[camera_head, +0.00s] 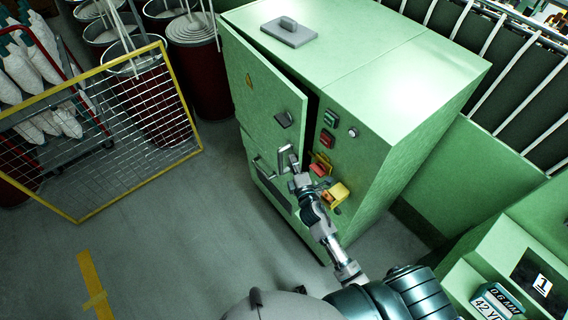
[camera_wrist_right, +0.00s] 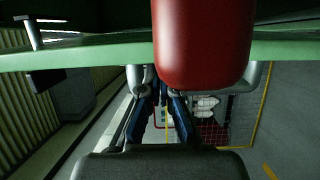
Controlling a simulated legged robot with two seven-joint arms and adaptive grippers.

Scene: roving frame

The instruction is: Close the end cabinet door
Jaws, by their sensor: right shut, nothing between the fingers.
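The green end cabinet (camera_head: 400,75) stands in the middle of the head view. Its upper door (camera_head: 255,85) is ajar, with a dark gap along its right edge. A grey latch (camera_head: 284,120) sits on the door, and a pale loop handle (camera_head: 286,153) is below it. My right gripper (camera_head: 296,170) is shut and empty beside this handle, at the cabinet's front; I cannot tell whether it touches. In the wrist view the shut fingers (camera_wrist_right: 165,95) point past a green panel edge (camera_wrist_right: 100,57). My left gripper is not in view.
Red and yellow controls (camera_head: 337,193) sit close to my right gripper. A large red part (camera_wrist_right: 203,40) fills the wrist view's top centre. A yellow-framed mesh panel (camera_head: 130,125) and red drums (camera_head: 200,75) stand at left. Floor (camera_head: 180,240) between is clear.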

